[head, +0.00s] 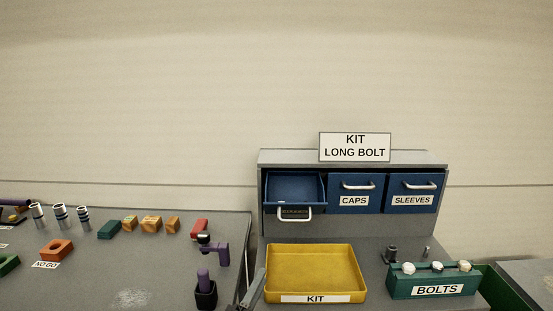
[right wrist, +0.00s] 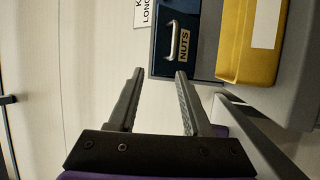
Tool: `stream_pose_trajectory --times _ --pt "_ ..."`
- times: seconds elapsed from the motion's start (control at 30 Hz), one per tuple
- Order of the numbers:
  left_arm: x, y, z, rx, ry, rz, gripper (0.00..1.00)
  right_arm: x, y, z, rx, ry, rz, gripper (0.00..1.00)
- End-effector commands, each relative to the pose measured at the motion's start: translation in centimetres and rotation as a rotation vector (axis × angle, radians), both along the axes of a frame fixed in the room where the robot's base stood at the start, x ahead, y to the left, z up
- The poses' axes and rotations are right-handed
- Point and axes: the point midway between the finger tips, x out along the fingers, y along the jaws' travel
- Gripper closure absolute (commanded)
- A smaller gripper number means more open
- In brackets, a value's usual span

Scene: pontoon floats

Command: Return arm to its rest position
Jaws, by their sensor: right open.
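My right gripper (right wrist: 157,72) is open in the right wrist view, with two dark grey fingers and nothing between them. Past its tips are the wall and the blue nuts drawer (right wrist: 180,40). In the head view only a grey finger of the right gripper (head: 257,287) seems to show, at the bottom edge just left of the yellow kit tray (head: 315,258). The rest of that arm is out of the picture. The tray looks empty. My left gripper is not seen.
The nuts drawer (head: 295,190) stands pulled out; the caps (head: 357,186) and sleeves (head: 412,187) drawers are shut. A green bolts bin (head: 435,283) stands right of the tray. The left table (head: 135,297) holds colored blocks, metal cylinders and purple tools.

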Motion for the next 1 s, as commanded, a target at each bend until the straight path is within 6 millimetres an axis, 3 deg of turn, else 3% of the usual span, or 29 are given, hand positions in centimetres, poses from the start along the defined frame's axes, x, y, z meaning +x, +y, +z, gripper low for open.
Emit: stream_pose_trajectory --times 0.03,0.17,0.33,0.47,0.6,0.77,0.9,1.0 --pt "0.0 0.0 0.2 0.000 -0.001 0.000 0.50 0.1 -2.5 0.3 0.035 0.043 -0.033 0.50" --pt "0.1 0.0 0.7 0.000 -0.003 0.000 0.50 -0.5 -7.8 0.0 0.138 0.161 -0.099 0.50" --pt "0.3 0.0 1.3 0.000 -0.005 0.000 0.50 -3.0 -15.0 -1.0 0.309 0.327 -0.191 0.50" --pt "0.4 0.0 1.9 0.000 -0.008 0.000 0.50 -7.2 -20.4 -2.5 0.496 0.471 -0.266 0.50" --pt "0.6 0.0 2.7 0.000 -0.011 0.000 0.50 -13.3 -24.4 -4.5 0.741 0.612 -0.327 0.50" --pt "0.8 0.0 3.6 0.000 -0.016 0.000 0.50 -20.7 -25.6 -6.7 1.047 0.725 -0.358 0.50" --pt "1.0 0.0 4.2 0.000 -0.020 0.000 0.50 -26.0 -24.7 -8.1 1.304 0.774 -0.349 0.50" --pt "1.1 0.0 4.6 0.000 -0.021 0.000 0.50 -28.4 -23.6 -8.7 1.447 0.783 -0.332 0.50"
